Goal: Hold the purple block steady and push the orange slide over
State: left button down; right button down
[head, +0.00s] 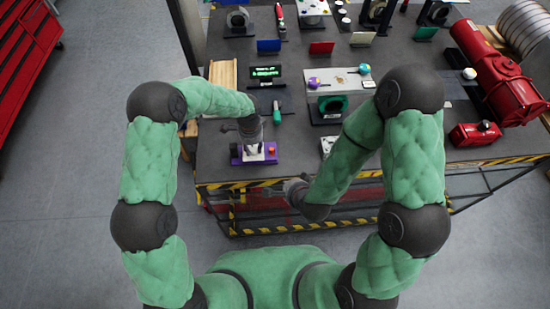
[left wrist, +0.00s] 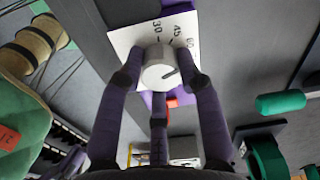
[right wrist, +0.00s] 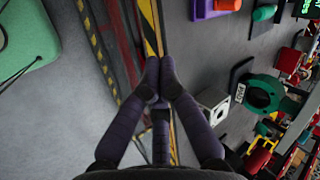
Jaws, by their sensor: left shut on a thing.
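The purple block (head: 236,158) stands near the front edge of the table. A white dial plate with angle marks (left wrist: 125,38) and a round knob (left wrist: 160,70) sits on it. The orange slide (head: 271,151) is on the block's right part; a bit of it shows behind the fingers in the left wrist view (left wrist: 172,103). My left gripper (head: 252,138) is over the block, its fingers closed around the knob. My right gripper (right wrist: 158,78) has its fingertips together, empty, at the table's front edge, right of and nearer than the block. The block's purple end also shows in the right wrist view (right wrist: 202,10).
A small white box (head: 327,148) is right of the block, and a green-handled tool (head: 277,116) lies behind it. A green ring (head: 331,104) and a wooden rack (head: 223,76) stand farther back. Hazard tape (head: 290,226) marks the frame's front edge. Bare table separates block and white box.

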pick_arm(q)
jog(key=shift+s+f, duration=0.25)
jog(key=shift+s, duration=0.05)
pick_arm(e)
jog(key=r+m, duration=0.1)
jog(key=r+m+t, duration=0.1)
jog(key=r+t, duration=0.1)
jog(key=r, duration=0.1)
jog(key=shift+w+a+r+m, duration=0.1)
jog(key=shift+w+a+m, duration=0.1)
jog(key=shift+w+m, duration=0.2)
